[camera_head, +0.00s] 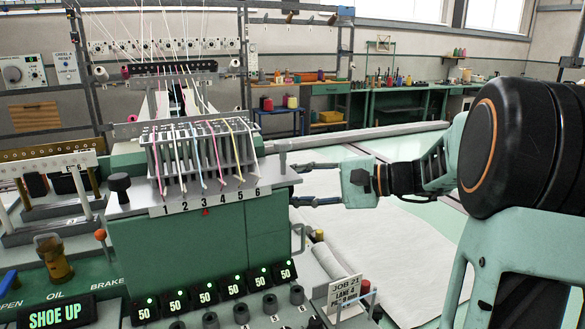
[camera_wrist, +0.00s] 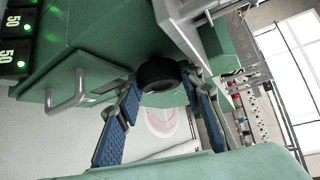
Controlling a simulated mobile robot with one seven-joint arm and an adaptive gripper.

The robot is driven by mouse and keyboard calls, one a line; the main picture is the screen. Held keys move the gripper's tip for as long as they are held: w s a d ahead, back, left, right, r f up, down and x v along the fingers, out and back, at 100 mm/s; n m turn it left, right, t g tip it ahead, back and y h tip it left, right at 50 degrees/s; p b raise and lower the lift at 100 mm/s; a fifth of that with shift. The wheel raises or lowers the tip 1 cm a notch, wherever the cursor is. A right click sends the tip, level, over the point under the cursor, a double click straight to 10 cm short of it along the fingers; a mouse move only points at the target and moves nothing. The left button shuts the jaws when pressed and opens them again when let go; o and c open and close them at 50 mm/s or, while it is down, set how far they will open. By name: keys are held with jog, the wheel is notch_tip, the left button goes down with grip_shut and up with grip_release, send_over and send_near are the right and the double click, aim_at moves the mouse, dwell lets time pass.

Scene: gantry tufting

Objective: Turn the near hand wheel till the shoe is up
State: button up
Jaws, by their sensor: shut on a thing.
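The hand wheel is a dark round knob (camera_wrist: 160,74) on the side of the green machine head (camera_wrist: 90,30). My gripper (camera_wrist: 163,86) is shut on it, with one blue-padded finger on each side. In the head view my gripper (camera_head: 297,184) reaches in from the right to the side of the machine head (camera_head: 185,245). There the head hides the wheel. A sign reading SHOE UP (camera_head: 55,314) shows bright green letters at the lower left. I cannot make out the shoe itself.
A metal handle (camera_wrist: 68,95) sticks out beside the wheel, near one finger. Several displays reading 50 (camera_head: 207,293) line the machine's front. A JOB 21 card (camera_head: 345,292) stands below my gripper. Pale cloth (camera_head: 400,250) lies to the right.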

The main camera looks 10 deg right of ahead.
jog(key=shift+r+m+g+p, duration=0.2)
jog(key=shift+m+g+p, duration=0.1)
jog(key=shift+p, duration=0.55)
jog(key=shift+f+h, duration=0.15)
jog(key=shift+h, duration=0.25)
jog(key=o, duration=1.2)
jog(key=shift+c, duration=0.2)
jog(key=v, duration=0.8)
jog(key=shift+w, duration=0.1)
